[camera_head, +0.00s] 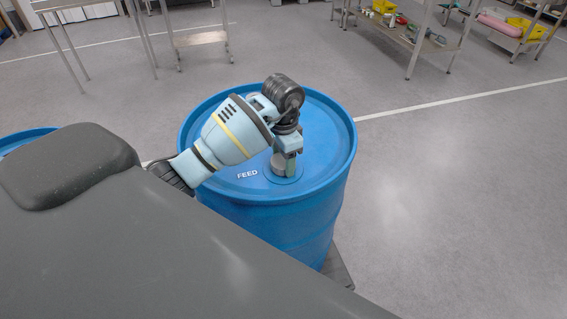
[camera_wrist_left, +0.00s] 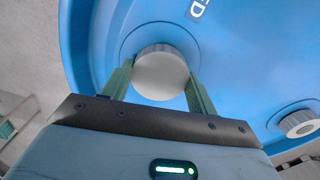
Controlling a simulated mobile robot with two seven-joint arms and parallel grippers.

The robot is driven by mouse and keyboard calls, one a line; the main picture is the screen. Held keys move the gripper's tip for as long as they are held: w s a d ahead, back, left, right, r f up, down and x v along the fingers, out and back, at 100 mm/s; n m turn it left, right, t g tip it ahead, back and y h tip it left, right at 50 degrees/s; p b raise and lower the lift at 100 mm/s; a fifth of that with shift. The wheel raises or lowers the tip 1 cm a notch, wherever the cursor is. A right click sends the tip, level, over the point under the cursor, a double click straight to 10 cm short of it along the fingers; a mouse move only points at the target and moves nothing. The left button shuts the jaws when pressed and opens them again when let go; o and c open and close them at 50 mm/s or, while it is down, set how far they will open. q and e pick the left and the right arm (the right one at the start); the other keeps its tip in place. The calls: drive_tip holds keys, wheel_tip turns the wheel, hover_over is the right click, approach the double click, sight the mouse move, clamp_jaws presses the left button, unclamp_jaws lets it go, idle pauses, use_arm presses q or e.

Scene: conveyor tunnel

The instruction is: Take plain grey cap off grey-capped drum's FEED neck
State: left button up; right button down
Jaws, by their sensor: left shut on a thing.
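The blue drum (camera_head: 325,150) stands upright in front of me, with a white FEED label (camera_head: 247,175) on its lid. The plain grey cap (camera_wrist_left: 160,75) is at the round neck by that label. In the head view the cap (camera_head: 278,163) is partly hidden by my fingers. My left gripper (camera_head: 287,163) comes down over it from above. In the left wrist view the two green fingers of the gripper (camera_wrist_left: 160,71) are on opposite sides of the cap, shut on it. I cannot tell whether the cap is raised from the neck. My right gripper is not in view.
A second, pale round fitting (camera_wrist_left: 301,124) is on the lid, at the right of the left wrist view. Another blue drum (camera_head: 22,139) shows at the left edge. Shelves with bins (camera_head: 405,35) stand at the back right. The floor right of the drum is clear.

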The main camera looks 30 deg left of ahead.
use_arm(q)
drive_tip(key=o, duration=1.2)
drive_tip(key=shift+c, duration=1.4)
drive_tip(key=m, duration=0.5)
